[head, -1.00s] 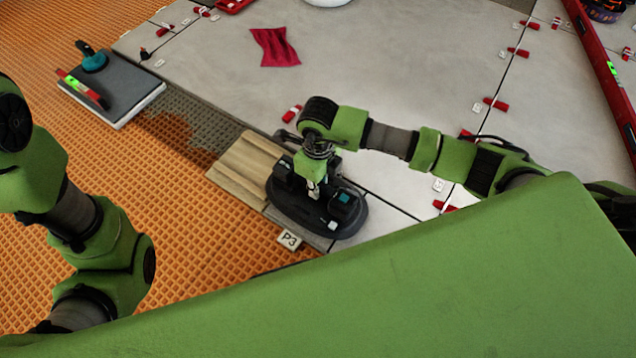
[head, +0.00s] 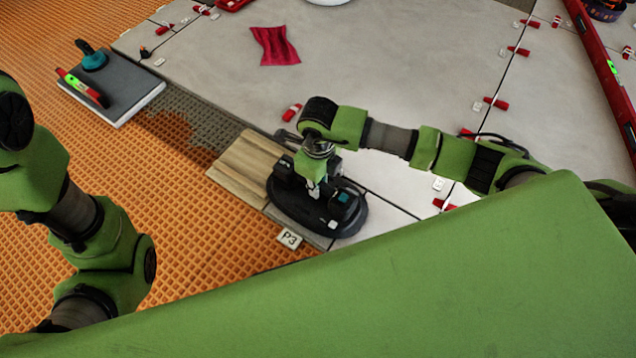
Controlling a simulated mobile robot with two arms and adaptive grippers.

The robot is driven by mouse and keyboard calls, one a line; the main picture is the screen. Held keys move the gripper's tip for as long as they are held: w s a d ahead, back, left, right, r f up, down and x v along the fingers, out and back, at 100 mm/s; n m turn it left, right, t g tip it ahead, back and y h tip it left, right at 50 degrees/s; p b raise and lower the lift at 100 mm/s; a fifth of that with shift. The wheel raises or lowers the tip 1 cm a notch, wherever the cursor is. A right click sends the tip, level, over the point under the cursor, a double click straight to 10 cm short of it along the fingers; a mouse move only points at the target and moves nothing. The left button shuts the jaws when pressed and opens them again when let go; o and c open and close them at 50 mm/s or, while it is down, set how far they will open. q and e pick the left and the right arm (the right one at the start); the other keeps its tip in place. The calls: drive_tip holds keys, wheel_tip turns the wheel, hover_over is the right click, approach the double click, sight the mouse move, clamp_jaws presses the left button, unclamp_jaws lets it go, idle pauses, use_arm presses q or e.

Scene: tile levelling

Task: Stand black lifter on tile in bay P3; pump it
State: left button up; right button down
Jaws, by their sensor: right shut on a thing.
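The black lifter (head: 337,216) stands with its oval base down, beside the P3 label (head: 289,238). It rests over the tile surface at the right of the wooden boards (head: 248,166); its base covers most of what lies beneath it. My right gripper (head: 314,190) reaches down from above and is shut on the lifter's top part; the fingertips are partly hidden. My left arm comes in at the left edge over the orange mat, and its gripper is not in view.
A red cloth (head: 275,46) lies on the pale tiles. Red wedges (head: 495,103) line the joints. A long red level (head: 605,75) lies at the right.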

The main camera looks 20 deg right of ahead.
drive_tip(key=shift+w+f, duration=0.1)
drive_tip(key=shift+f, duration=0.25)
idle(0.5)
drive_tip(key=c, duration=1.9)
unclamp_jaws()
wheel_tip(320, 180, up, 12)
drive_tip(key=shift+r, duration=0.1)
